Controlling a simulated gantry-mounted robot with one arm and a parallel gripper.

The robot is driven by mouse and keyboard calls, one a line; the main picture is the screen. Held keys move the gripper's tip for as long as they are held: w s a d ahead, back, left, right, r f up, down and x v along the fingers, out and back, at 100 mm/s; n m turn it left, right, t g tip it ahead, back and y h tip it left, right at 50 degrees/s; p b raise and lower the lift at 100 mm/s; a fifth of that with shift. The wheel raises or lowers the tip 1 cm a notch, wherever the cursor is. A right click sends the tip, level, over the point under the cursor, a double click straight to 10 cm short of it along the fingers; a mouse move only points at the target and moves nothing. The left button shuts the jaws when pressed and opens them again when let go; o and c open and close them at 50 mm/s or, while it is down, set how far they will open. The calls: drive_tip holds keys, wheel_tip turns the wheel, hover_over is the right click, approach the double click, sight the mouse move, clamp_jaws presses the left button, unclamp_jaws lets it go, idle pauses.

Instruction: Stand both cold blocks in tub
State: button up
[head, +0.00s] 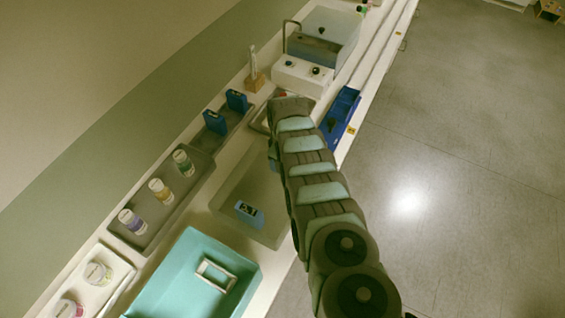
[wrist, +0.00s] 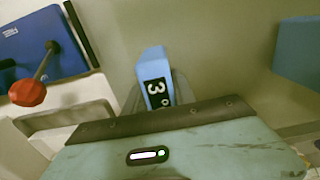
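A light blue cold block (wrist: 151,62) with a black "3°" label shows in the wrist view just beyond the edge of my gripper's housing. My gripper (wrist: 156,88) has grey fingers close against both sides of it and looks shut on it. In the head view the gripper is hidden beneath my arm, near the small white tray. A second light blue block (head: 248,212) with a black and white label is in the grey translucent tub (head: 226,200). It looks upright, but its pose is hard to tell.
Two darker blue blocks (head: 237,99) stand in a grey tray at the wall. Three capped bottles (head: 160,190) stand in another grey tray. A teal tub (head: 165,288) with a white frame is in front. A blue tray (head: 341,113) and a white device (head: 300,76) lie beyond my arm.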

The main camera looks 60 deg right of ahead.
drive_tip(key=o, duration=0.5)
drive_tip(key=shift+r, duration=0.1)
wheel_tip(320, 180, up, 3)
drive_tip(key=p, duration=0.3)
drive_tip(key=shift+r, duration=0.1)
drive_tip(key=shift+d+r, duration=0.15)
drive_tip(key=shift+r, duration=0.1)
drive_tip(key=shift+r+p, duration=0.35)
drive_tip(key=shift+r, duration=3.15)
